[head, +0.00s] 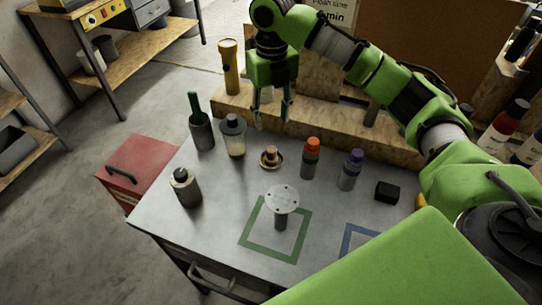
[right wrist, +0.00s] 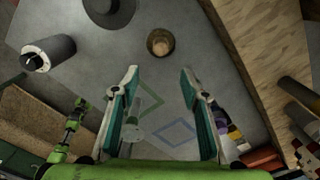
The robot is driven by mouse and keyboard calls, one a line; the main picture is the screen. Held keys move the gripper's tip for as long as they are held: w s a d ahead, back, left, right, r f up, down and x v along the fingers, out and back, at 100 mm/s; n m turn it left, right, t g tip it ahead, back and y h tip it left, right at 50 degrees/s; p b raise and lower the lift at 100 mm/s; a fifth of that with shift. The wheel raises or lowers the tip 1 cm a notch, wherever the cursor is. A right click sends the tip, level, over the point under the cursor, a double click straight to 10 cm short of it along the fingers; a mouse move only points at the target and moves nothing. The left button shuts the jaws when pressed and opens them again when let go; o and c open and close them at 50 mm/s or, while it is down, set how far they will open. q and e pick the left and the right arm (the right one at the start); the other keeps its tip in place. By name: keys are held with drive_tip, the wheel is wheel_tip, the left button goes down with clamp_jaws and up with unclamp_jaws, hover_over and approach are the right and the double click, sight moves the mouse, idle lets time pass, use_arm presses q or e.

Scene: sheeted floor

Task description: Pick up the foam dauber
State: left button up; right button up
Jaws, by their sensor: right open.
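The small brown knob on a round base (head: 270,157), which looks like the foam dauber, stands upright on the grey worktop. It also shows in the right wrist view (right wrist: 160,43), beyond the gap between my fingertips. My right gripper (head: 272,118) is open and empty, pointing down above and behind the dauber, not touching it. Its two fingers (right wrist: 160,70) show wide apart in the right wrist view. A small green arm part of mine shows at lower left there, too small to read its jaws; the head view does not show my left gripper.
A purple-capped bottle (head: 350,170), a black block (head: 387,192), a grey canister (head: 185,188) and a white-disc stand (head: 281,200) are also on the worktop. A plywood ledge (head: 320,130) runs behind.

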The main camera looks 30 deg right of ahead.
sight(272, 149)
wheel_tip(272, 149, down, 8)
drive_tip(key=shift+f+p, duration=0.25)
drive_tip(key=shift+p, duration=0.45)
wheel_tip(272, 149, down, 4)
drive_tip(key=shift+w+f+p, duration=0.1)
drive_tip(key=shift+f+p, duration=0.05)
drive_tip(key=shift+p, duration=0.65)
drive_tip(key=shift+w+d+f, duration=0.1)
drive_tip(key=shift+f, duration=0.35)
drive_tip(key=c, duration=1.1)
